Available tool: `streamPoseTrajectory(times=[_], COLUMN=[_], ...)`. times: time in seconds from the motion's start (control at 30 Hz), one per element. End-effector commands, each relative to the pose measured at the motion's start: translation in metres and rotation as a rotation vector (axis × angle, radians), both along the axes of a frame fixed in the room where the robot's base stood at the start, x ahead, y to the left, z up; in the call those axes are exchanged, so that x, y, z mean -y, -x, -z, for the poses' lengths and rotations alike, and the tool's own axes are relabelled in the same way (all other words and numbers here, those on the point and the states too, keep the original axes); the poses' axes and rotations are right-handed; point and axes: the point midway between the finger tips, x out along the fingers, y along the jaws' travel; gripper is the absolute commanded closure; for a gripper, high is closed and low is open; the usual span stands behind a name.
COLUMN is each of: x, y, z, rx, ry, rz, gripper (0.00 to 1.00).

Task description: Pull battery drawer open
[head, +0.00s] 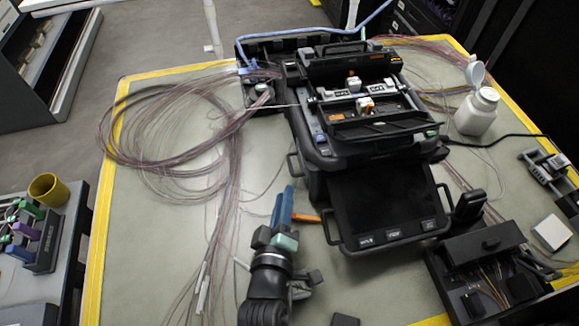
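The black fusion splicer (385,142) stands on the table, with its top parts raised and its dark screen panel (383,200) tilted toward me. Handle loops stand at both sides of the screen. I cannot make out a separate battery drawer on the splicer. A dark form at the bottom (268,292), with grey and teal blocks at its upper end, looks like my gripper, in front of the splicer and left of the screen. It appears apart from the splicer. Whether its fingers are open or shut cannot be made out. A blue and orange tool (283,207) lies beyond it.
Loose fibre coils (165,125) cover the left of the table (135,262). A white bottle (478,112) stands to the right. A black box with wires (485,262) and a white block (552,232) are at lower right. A yellow cup (46,188) stands on a side surface.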

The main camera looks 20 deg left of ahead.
Motion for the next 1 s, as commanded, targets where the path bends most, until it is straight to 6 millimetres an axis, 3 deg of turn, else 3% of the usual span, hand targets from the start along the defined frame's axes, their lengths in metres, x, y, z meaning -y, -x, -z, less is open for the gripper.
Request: streamPoseTrajectory(times=[0.2,0.43,0.9,1.0], x=[-0.01,-0.017,-0.02,-0.02], y=[-0.04,-0.07,-0.081,-0.081], z=[0.009,0.016,0.018,0.018], rx=[0.001,0.001,-0.001,-0.001], ry=[-0.001,-0.001,-0.002,-0.001], rz=[0.001,0.001,0.001,0.001], gripper=[0.77,0.77,0.77,0.91])
